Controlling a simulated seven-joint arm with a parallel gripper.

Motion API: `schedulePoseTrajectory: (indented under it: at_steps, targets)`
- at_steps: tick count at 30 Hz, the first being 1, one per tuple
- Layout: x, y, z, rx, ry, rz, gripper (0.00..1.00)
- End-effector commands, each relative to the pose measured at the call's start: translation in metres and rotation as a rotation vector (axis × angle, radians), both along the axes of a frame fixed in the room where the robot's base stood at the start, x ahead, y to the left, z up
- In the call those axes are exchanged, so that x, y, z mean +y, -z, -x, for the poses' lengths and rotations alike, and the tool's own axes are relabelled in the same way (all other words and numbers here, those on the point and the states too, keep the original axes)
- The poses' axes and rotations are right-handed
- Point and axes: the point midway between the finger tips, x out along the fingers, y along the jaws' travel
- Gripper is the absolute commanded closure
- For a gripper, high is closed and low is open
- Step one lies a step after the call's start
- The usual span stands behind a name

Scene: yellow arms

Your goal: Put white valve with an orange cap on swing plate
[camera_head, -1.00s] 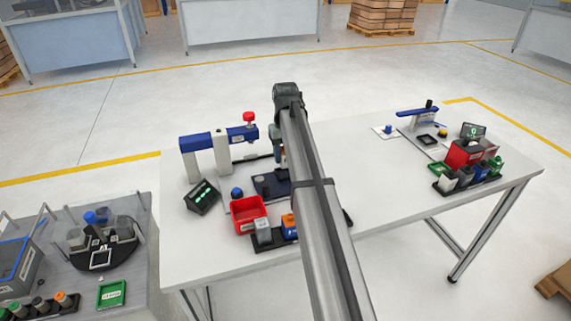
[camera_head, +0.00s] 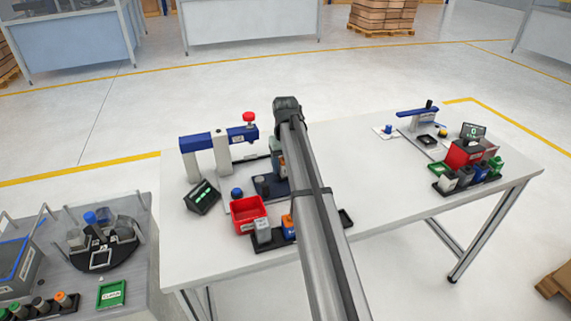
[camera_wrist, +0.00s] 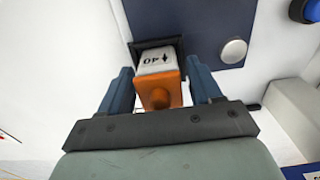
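The white valve with an orange cap (camera_wrist: 158,80) stands between my gripper's two blue fingers in the wrist view, its label reading 40. Its far end is at a black square seat (camera_wrist: 140,45) beside a dark blue plate (camera_wrist: 190,20) with a round silver knob, which looks like the swing plate. I cannot tell if the valve is fully seated. My gripper (camera_wrist: 160,68) has narrow gaps on both sides of the valve and looks open around it. In the head view the blue plate (camera_head: 259,188) shows left of my arm, which hides most of the gripper.
A blue and white press with a red knob (camera_head: 249,118) stands behind. A red bin (camera_head: 247,213), a display (camera_head: 202,197) and a rack with grey and orange-capped parts (camera_head: 264,232) are close by on the white table (camera_head: 400,220). More fixtures stand at the right.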

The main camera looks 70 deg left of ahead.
Motion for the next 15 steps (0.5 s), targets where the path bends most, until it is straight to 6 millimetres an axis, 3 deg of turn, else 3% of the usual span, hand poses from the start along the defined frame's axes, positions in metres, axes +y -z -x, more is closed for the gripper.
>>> schedulePoseTrajectory:
  at_steps: [10, 15]
  targets:
    - [0.000, -0.001, 0.000, 0.000, 0.000, 0.000, 0.28]
    - [0.001, -0.014, 0.000, 0.000, 0.000, -0.001, 0.28]
